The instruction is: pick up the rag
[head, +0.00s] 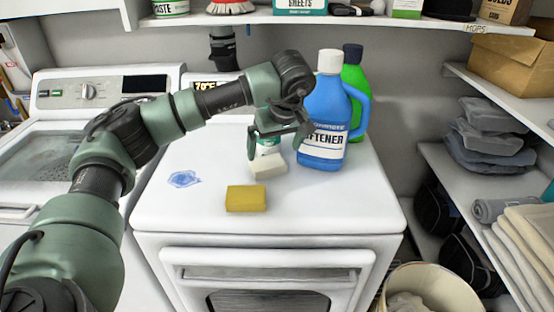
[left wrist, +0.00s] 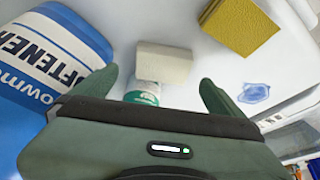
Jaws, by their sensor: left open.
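My left gripper (head: 277,148) is open above the white dryer top (head: 330,205). In the left wrist view a pale off-white block (left wrist: 164,64) lies just beyond the open fingers (left wrist: 160,88), with nothing between them gripped. The block also shows in the head view (head: 268,166), below the gripper. A white and green container (left wrist: 142,94) stands against it, partly hidden by the gripper. No thing on the dryer is clearly a rag. Folded grey cloths (head: 490,145) and a rolled grey cloth (head: 492,210) lie on the right shelves. My right gripper is not in view.
A blue softener bottle (head: 325,115) stands close right of the gripper, with a green bottle (head: 355,75) behind it. A yellow sponge (head: 246,198) and blue spill (head: 183,179) are nearer the front left. A shelf (head: 330,20) hangs above. The dryer's front right is clear.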

